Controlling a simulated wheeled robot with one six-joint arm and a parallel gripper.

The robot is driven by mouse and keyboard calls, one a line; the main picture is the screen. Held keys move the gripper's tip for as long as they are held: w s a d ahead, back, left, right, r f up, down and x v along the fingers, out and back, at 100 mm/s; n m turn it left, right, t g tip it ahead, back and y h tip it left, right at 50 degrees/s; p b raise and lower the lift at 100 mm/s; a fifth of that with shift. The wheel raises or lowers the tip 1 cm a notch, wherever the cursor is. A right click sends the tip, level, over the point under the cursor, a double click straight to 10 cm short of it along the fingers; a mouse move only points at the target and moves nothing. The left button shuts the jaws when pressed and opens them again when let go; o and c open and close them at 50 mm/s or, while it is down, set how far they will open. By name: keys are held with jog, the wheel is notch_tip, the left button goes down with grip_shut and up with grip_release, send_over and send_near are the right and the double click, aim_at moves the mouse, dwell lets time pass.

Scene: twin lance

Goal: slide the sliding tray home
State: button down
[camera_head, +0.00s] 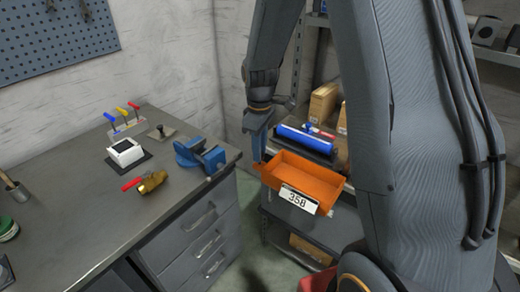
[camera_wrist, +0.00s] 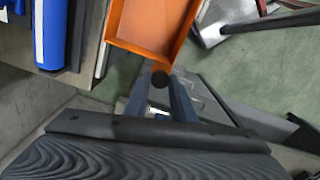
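The sliding tray (camera_head: 312,195) is a shallow orange open box with a white label reading 358 on its front. It sticks out over the floor beside the shelf unit, and it looks empty. In the wrist view its orange wall and floor (camera_wrist: 150,25) fill the top middle. A small dark round knob (camera_wrist: 160,79) stands on a tab at its near corner. My gripper (camera_head: 259,160) reaches down at the tray's left end; in the wrist view its two fingers (camera_wrist: 160,88) lie on either side of the knob, with no clear gap to it. The finger contact is small in view.
A blue roller (camera_head: 303,139) lies behind the tray, with cardboard boxes (camera_head: 323,103) farther back. The grey workbench (camera_head: 80,200) on the left carries a blue vise (camera_head: 200,156) near its right edge, close to my gripper. Green floor lies below the tray.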

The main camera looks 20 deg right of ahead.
jog(key=w+a, duration=0.1)
jog(key=w, duration=0.1)
jog(key=w+a+b, duration=0.1)
jog(key=w+a, duration=0.1)
jog(key=shift+r, duration=0.1)
jog(key=shift+w, duration=0.1)
jog(key=c, duration=1.5)
grip_release()
jog(key=shift+a, duration=0.1)
notch_tip(320, 180, up, 8)
jog(key=shift+f+b, duration=0.15)
jog(key=shift+b, duration=1)
